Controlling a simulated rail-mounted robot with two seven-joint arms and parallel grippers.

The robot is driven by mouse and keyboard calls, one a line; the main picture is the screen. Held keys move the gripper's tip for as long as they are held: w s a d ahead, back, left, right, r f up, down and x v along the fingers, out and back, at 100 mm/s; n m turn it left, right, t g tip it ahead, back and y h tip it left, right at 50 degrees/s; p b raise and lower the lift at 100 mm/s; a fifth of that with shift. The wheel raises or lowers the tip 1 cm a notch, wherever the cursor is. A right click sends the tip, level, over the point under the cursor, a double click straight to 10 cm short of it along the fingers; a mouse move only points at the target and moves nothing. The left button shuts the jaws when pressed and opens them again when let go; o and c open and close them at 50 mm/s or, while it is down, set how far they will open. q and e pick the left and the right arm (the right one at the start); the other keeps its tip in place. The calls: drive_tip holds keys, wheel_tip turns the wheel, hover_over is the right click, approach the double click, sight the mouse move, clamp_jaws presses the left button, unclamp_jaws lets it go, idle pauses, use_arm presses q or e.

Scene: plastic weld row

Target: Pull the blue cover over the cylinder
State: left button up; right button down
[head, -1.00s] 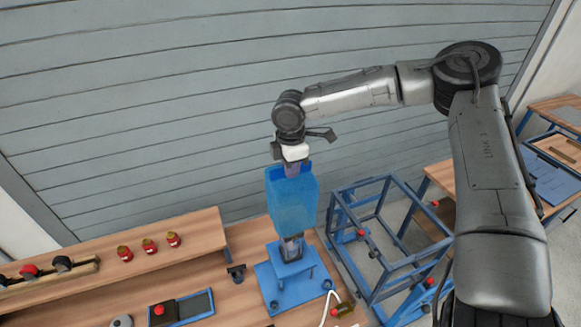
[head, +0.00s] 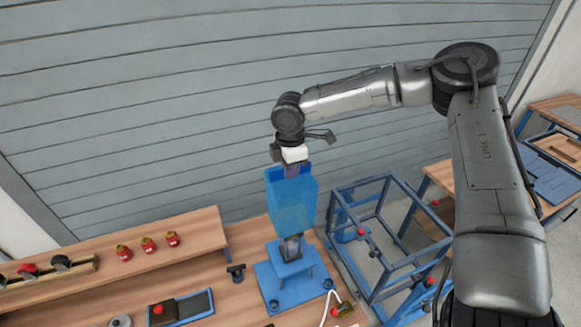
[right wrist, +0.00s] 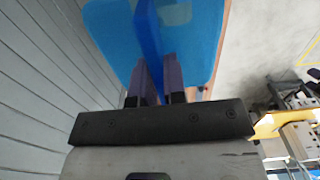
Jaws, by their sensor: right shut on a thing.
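The blue cover (head: 291,205), a translucent open-topped box shape, hangs upright in the head view. My right gripper (head: 291,171) comes from above and is shut on the cover's upper part. In the right wrist view its two fingers (right wrist: 158,78) pinch a blue wall of the cover (right wrist: 195,50). The cylinder (head: 291,247), greyish and clear, stands on a blue stand (head: 287,267) just below the cover. Its upper part is hidden by the cover, so I cannot tell how far it reaches inside. My left gripper is not in view.
A wooden shelf (head: 190,225) with several red-capped items stands left. A blue-edged tray (head: 195,305) and a small black fixture (head: 236,272) are on the bench. A blue metal frame (head: 390,230) stands right of the bench, with a side table (head: 440,180) behind.

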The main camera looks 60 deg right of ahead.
idle(0.4)
drive_tip(key=shift+p, duration=0.35)
drive_tip(key=shift+f+b, duration=1.65)
drive_tip(key=shift+f, duration=1.05)
wheel_tip(320, 180, down, 3)
drive_tip(key=shift+b, duration=0.9)
drive_tip(key=shift+f, duration=0.1)
